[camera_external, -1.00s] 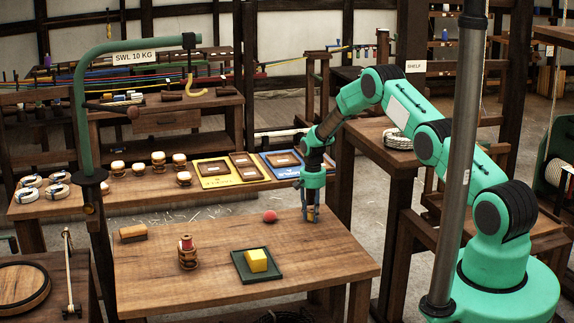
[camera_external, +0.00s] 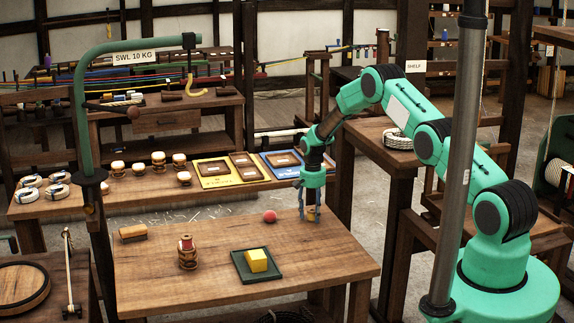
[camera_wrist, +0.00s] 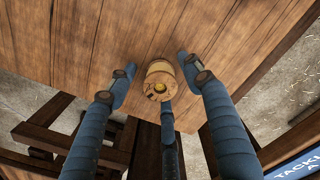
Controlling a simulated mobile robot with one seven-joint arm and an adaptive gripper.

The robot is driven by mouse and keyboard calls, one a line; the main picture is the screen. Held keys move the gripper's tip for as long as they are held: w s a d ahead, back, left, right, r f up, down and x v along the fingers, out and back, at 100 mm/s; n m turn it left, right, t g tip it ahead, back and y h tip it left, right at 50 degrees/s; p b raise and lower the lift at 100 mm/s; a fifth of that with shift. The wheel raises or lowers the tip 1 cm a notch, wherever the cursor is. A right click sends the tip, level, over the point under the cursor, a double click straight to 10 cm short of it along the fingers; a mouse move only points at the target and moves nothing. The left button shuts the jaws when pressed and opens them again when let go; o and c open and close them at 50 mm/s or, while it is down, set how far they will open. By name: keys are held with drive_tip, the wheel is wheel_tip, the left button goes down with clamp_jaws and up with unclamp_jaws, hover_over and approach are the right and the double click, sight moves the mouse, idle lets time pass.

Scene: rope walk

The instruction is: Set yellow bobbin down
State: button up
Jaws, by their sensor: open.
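In the wrist view my gripper (camera_wrist: 160,75) is open, with fingers left, right and below the bobbin. Gaps show at the left and right fingers; whether the lower finger touches it I cannot tell. The bobbin's underside is hidden.
The table edge (camera_wrist: 125,115) is close to the bobbin.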

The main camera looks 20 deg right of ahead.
wheel_tip(320, 180, up, 12)
drive_tip(key=shift+f+p, duration=0.15)
drive_tip(key=shift+p, duration=0.15)
idle(0.3)
idle(0.8)
